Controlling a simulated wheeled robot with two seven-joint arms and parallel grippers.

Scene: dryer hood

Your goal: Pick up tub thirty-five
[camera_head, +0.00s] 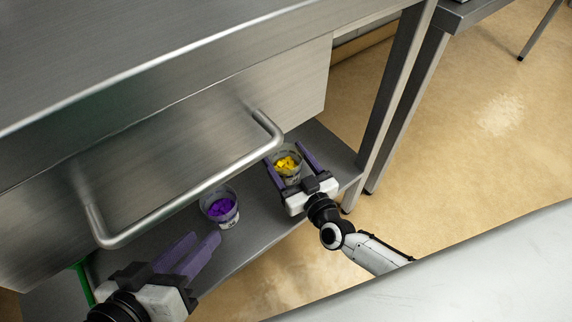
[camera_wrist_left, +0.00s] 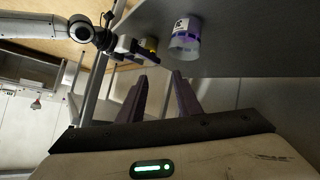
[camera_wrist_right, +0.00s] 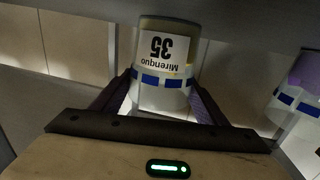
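Tub thirty-five (camera_wrist_right: 165,62) stands on the lower shelf; its white label with "35" and "Mirenquo" appears upside down in the right wrist view. In the head view it is the tub with yellow pieces (camera_head: 288,162). My right gripper (camera_head: 284,152) is open around it, one finger on each side; I cannot tell whether they touch it. My left gripper (camera_head: 204,237) is open and empty, its fingers fairly close together, in front of the shelf and short of a tub with purple pieces (camera_head: 221,207). That tub also shows in the left wrist view (camera_wrist_left: 185,40).
The metal shelf (camera_head: 252,222) lies under a steel cabinet with a bar handle (camera_head: 190,190) jutting out above the tubs. A table leg (camera_head: 395,90) stands right of the shelf. A green post (camera_head: 84,284) is at the lower left. Tan floor (camera_head: 470,150) is clear at right.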

